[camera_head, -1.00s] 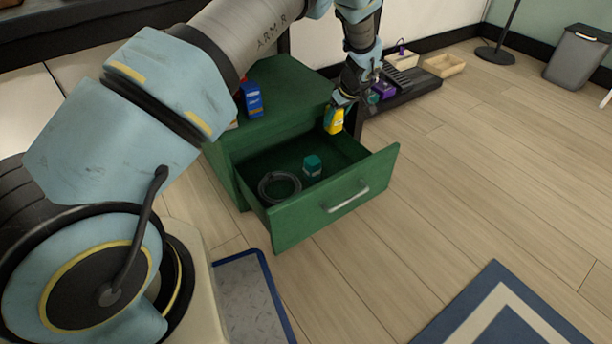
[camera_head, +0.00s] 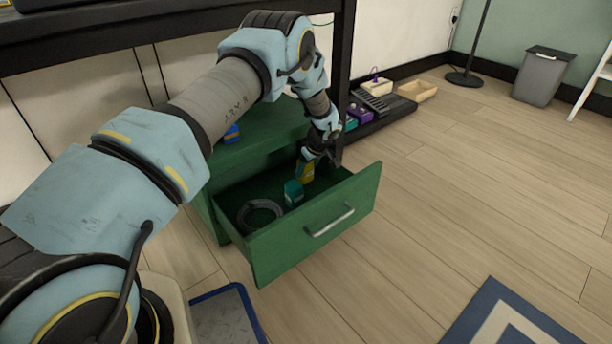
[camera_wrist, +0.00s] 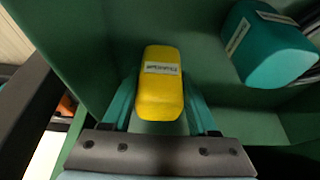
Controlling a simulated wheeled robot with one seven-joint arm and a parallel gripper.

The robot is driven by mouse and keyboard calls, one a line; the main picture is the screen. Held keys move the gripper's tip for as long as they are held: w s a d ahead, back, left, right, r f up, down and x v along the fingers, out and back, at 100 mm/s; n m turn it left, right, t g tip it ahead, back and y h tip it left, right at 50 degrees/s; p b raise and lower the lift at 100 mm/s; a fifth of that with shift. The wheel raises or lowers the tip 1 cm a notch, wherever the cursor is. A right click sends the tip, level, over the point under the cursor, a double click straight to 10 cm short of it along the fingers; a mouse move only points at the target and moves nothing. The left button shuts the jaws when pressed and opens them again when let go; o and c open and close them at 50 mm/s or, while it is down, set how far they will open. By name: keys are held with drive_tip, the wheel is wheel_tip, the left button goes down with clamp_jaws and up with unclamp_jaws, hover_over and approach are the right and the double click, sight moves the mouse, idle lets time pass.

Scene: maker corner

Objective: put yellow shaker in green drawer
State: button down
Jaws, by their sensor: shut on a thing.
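The yellow shaker (camera_head: 306,172) is between the fingers of my gripper (camera_head: 309,160), inside the open green drawer (camera_head: 318,226), near its back right. In the wrist view the shaker (camera_wrist: 161,84) shows a white label, and the gripper (camera_wrist: 160,118) is shut on it with a finger on each side. Green drawer surfaces lie around it. I cannot tell whether the shaker touches the drawer floor. The drawer is pulled out from the green cabinet (camera_head: 262,133).
A teal container (camera_head: 293,192) stands in the drawer close to the shaker and also shows in the wrist view (camera_wrist: 268,45). A grey coil (camera_head: 260,214) lies at the drawer's left. A blue box (camera_head: 232,133) sits on the cabinet. The table edge hangs above.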

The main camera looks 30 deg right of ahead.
drive_tip(key=shift+w+f+b, duration=0.1)
drive_tip(key=shift+f+b, duration=0.2)
drive_tip(key=shift+f, duration=0.3)
drive_tip(key=shift+f, duration=0.2)
drive_tip(key=shift+c, duration=0.9)
unclamp_jaws()
drive_tip(key=shift+r, duration=0.15)
drive_tip(key=shift+r, duration=0.3)
drive_tip(key=p+v, duration=0.4)
drive_tip(key=v, duration=0.7)
drive_tip(key=shift+s+r, duration=0.2)
drive_tip(key=shift+s, duration=0.05)
